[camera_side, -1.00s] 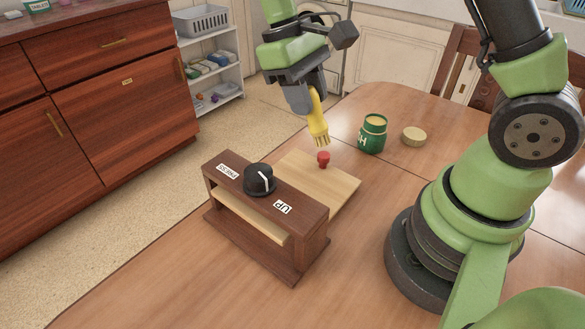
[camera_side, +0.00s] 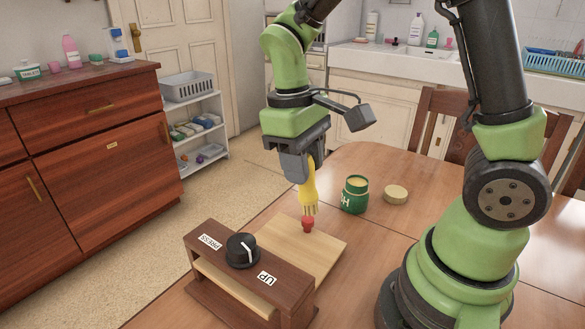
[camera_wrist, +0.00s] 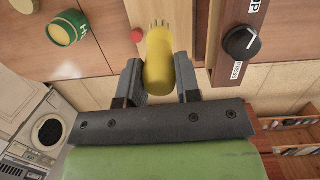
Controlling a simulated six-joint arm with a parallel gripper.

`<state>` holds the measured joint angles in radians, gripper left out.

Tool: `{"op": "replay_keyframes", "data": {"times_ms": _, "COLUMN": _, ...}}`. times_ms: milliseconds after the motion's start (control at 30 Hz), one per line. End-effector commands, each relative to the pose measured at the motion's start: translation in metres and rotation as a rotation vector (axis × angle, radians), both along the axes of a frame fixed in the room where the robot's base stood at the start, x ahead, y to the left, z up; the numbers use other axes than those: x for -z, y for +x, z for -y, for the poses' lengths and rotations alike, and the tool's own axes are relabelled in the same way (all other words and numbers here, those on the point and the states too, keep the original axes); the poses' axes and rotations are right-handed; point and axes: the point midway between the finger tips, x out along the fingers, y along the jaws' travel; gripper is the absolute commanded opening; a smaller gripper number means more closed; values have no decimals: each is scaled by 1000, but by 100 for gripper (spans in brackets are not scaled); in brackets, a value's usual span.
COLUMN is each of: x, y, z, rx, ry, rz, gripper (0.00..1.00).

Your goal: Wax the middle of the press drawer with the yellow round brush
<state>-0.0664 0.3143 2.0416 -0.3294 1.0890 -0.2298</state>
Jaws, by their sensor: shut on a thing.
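My gripper (camera_side: 304,172) is shut on the yellow round brush (camera_side: 309,193), held nearly upright with its bristles down. In the wrist view the yellow brush (camera_wrist: 159,62) sits between both fingers. The pale wooden drawer (camera_side: 322,252) stands out from the dark wooden press (camera_side: 288,285). A red knob (camera_side: 308,225) is on the drawer, just below the bristles in the side view; I cannot tell whether they touch. The press has a black dial (camera_side: 242,251) with a white pointer, between a PRESS label (camera_side: 210,242) and a UP label (camera_side: 267,279).
An open green jar (camera_side: 355,196) with pale yellow contents stands on the table behind the drawer, its round lid (camera_side: 396,194) beside it. A wooden chair (camera_side: 440,125) is at the table's far edge. The table around the jar is otherwise clear.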

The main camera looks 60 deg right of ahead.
Motion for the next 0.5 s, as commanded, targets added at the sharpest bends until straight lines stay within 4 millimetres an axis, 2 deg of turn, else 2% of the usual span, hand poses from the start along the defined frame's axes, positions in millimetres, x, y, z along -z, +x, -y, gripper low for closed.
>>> {"op": "replay_keyframes", "data": {"times_ms": 100, "x": -5, "y": -16, "z": -4, "rx": 3, "ry": 20, "rz": 79, "gripper": 7}}
{"op": "replay_keyframes", "data": {"times_ms": 267, "x": -6, "y": -27, "z": -7, "rx": 10, "ry": 35, "rz": 138, "gripper": 7}}
{"op": "replay_keyframes", "data": {"times_ms": 500, "x": 15, "y": -29, "z": -7, "rx": 12, "ry": 37, "rz": 141, "gripper": 7}}
